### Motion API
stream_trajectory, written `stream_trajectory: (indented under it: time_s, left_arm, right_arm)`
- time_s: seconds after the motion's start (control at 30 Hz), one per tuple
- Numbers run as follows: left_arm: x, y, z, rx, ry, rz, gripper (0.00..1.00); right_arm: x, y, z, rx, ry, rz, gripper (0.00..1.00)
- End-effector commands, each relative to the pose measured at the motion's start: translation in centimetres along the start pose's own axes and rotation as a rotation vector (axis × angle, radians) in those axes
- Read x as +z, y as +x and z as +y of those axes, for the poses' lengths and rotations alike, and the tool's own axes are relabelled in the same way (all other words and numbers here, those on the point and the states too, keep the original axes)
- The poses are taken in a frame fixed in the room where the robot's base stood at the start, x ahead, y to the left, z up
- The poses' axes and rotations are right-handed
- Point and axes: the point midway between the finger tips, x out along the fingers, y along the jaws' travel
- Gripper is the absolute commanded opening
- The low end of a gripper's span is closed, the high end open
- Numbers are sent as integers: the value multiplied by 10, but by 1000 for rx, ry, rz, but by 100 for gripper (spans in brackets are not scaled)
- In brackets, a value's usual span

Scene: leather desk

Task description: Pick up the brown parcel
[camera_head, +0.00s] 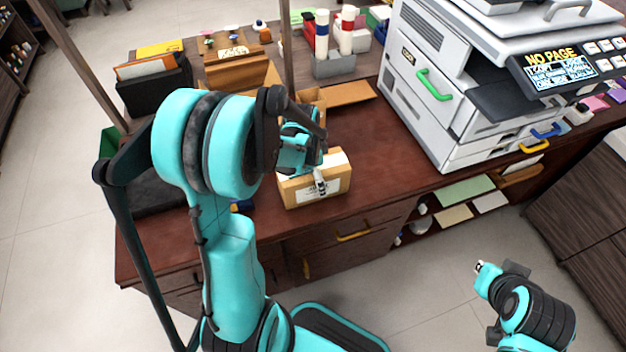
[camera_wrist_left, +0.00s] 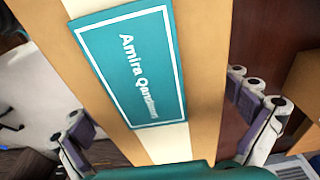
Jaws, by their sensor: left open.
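The brown parcel (camera_head: 340,183) is a tan cardboard box near the front edge of the desk, with a white strip on top and a pale label on its front. In the left wrist view the parcel (camera_wrist_left: 205,60) fills the middle, with a teal name label and a pale tape strip. My left gripper (camera_head: 318,178) is over the parcel. Its open fingers (camera_wrist_left: 160,108) show on either side of the box; contact cannot be made out. My right gripper (camera_head: 481,268) is at the lower right, away from the desk; its fingers are too small to read.
A large white printer (camera_head: 455,120) stands to the right on the desk (camera_head: 390,150). A grey holder (camera_head: 334,66) with red, white and blue tubes and a black file box (camera_head: 155,88) stand behind. Bare desk lies right of the parcel.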

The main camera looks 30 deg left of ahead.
Motion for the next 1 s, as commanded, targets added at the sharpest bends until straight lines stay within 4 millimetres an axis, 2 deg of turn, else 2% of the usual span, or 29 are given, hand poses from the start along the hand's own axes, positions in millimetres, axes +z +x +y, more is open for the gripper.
stream_trajectory:
  time_s: [0.07,0.1,0.33,0.73,1.0]
  left_arm:
    - [0,-1,0,0,0,0,100]
    - [0,-1,0,0,0,0,95]
    - [0,-1,0,0,0,0,34]
    - [-1,-6,0,0,0,0,32]
    - [-4,-30,0,0,0,0,32]
  right_arm:
    - [-1,-1,0,0,0,0,0]
    - [-1,-1,0,0,0,0,0]
    - [-1,-1,0,0,0,0,0]
    - [-2,-3,0,0,0,0,0]
    - [-10,-14,0,0,0,0,0]
